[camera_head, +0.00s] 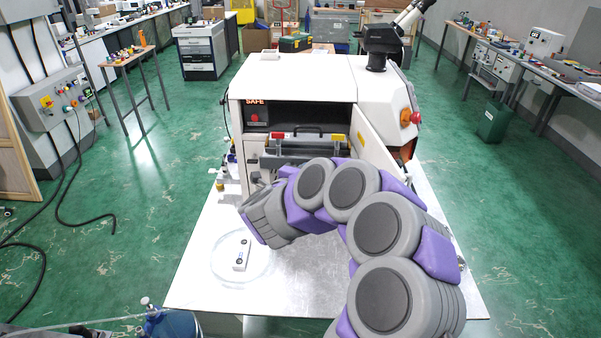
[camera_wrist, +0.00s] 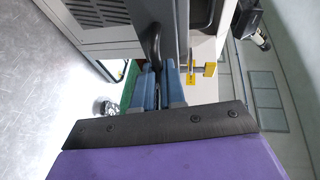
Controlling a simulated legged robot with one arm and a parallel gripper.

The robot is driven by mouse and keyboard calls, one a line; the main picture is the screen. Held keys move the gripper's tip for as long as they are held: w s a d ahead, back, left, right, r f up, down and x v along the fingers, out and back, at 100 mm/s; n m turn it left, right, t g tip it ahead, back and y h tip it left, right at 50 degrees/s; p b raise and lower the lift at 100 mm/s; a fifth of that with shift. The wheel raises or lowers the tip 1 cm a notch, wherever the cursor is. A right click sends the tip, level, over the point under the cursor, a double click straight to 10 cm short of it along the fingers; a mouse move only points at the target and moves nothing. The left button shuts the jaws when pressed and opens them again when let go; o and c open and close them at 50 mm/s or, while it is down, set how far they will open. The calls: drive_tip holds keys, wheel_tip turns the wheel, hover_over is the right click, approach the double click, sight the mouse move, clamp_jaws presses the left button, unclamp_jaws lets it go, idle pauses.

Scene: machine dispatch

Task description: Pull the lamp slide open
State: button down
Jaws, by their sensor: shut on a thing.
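A white machine (camera_head: 300,78) stands on the table, with a lit "SAFE" display and a red button on its front. A grey slide unit (camera_head: 308,148) with a red and a yellow block sits in its front opening. In the wrist view my gripper (camera_wrist: 161,84) has its blue-grey fingers closed around a dark handle (camera_wrist: 152,38) beside a grey panel (camera_wrist: 176,22). I take this to be the lamp slide's handle; how far the slide is out I cannot tell. In the head view my arm hides the fingers and the lower machine front.
A white door panel (camera_head: 380,140) stands open at the right of the opening, close to my arm. A small white block (camera_head: 242,254) lies in a clear round dish (camera_head: 222,270) at the table's left front. The metal tabletop (camera_head: 290,285) in front is mostly bare.

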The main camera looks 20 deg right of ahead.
drive_tip(key=c, duration=1.6)
unclamp_jaws()
drive_tip(key=shift+s+d+f, duration=0.1)
drive_tip(key=shift+d+f, duration=0.1)
drive_tip(key=shift+c, duration=0.2)
drive_tip(key=shift+o, duration=0.8)
drive_tip(key=shift+d, duration=0.35)
drive_tip(key=shift+a, duration=0.1)
drive_tip(key=p+v, duration=0.1)
drive_tip(key=v, duration=1.6)
drive_tip(key=shift+r+p, duration=0.2)
drive_tip(key=shift+p, duration=0.2)
